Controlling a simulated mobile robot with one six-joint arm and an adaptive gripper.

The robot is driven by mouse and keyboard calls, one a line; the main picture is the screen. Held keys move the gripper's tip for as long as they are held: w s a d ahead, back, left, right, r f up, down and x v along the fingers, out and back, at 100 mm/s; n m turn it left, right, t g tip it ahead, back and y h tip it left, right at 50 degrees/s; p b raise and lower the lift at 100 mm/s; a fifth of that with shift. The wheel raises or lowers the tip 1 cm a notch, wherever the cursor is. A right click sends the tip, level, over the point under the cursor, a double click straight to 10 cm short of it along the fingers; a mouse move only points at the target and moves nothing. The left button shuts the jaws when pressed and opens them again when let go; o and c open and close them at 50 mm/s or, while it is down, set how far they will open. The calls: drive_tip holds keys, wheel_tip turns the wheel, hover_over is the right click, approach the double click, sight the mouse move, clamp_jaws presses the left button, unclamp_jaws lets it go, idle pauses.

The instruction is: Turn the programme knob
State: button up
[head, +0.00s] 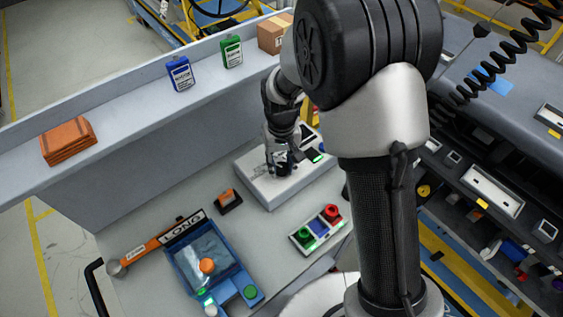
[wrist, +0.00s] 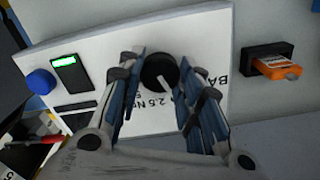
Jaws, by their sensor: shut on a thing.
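The programme knob (wrist: 158,71) is a round black knob with a white pointer mark, on the face of a white box (wrist: 205,25). In the wrist view its pointer slants toward the lower right. Printed text, partly "2.5 N", lies beside it and is partly hidden by my fingers. My gripper (wrist: 160,82) has one finger on each side of the knob and is shut on it. In the head view my gripper (head: 281,158) reaches down onto the white box (head: 262,187), and the knob is mostly hidden by the fingers.
The box also carries a lit green display (wrist: 65,61) and a blue button (wrist: 39,82). An orange-and-black device (head: 229,200) lies beside it. A button panel (head: 320,229) and a blue tray (head: 190,262) stand nearer. A shelf (head: 130,105) runs behind.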

sight(282, 167)
idle(0.4)
drive_tip(key=o, duration=1.1)
drive_tip(key=shift+r, duration=0.1)
wheel_tip(282, 167, up, 12)
drive_tip(key=shift+f, duration=0.1)
